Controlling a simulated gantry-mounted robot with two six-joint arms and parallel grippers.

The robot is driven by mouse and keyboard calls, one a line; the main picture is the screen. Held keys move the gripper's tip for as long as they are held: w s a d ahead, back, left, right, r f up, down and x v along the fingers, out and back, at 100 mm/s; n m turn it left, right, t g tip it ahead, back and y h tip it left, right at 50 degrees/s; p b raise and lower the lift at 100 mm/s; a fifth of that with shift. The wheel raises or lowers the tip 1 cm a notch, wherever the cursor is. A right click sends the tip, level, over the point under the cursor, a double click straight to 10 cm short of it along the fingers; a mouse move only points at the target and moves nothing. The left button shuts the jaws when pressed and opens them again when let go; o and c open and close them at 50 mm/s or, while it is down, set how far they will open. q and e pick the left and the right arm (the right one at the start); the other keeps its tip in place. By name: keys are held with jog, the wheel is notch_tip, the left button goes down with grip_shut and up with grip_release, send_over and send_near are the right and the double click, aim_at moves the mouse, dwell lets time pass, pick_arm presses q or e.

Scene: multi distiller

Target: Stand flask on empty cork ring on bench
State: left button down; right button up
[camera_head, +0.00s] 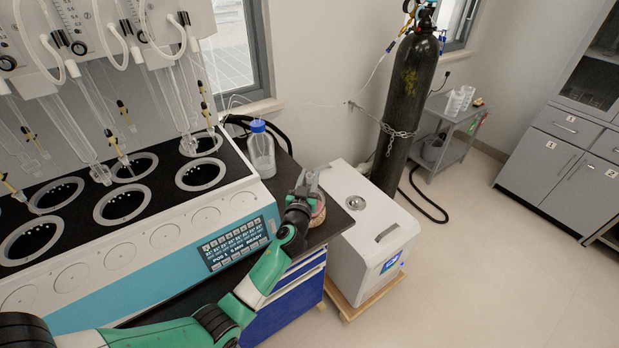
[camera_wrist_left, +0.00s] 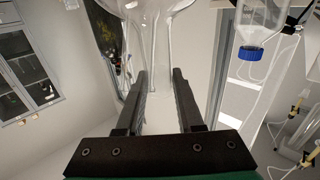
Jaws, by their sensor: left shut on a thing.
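My left gripper (camera_head: 305,184) is over the right end of the dark bench (camera_head: 284,176), beside the teal distiller. In the left wrist view its two fingers (camera_wrist_left: 160,80) are shut around the clear glass neck of the flask (camera_wrist_left: 160,14). The flask's round body flares out beyond the fingertips. In the head view the flask is mostly hidden behind the gripper. A brownish round shape, seemingly the cork ring (camera_head: 318,213), shows just right of and below the gripper. I cannot tell whether the flask touches it. My right gripper is not in view.
A blue-capped bottle (camera_head: 261,152) stands on the bench behind the gripper. The distiller (camera_head: 150,235), with several round wells and glass columns, fills the left. A white box unit (camera_head: 372,235) stands right of the bench, with a black gas cylinder (camera_head: 408,110) behind it.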

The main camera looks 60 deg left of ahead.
pick_arm(q)
jog(key=shift+f+b, duration=0.15)
jog(key=shift+b, duration=0.25)
dwell(0.4)
jog(key=shift+c, duration=2.3)
grip_release()
jog(key=shift+s+d, duration=0.2)
jog(key=shift+d, duration=0.1)
jog(key=p+v, duration=0.1)
jog(key=v, duration=1)
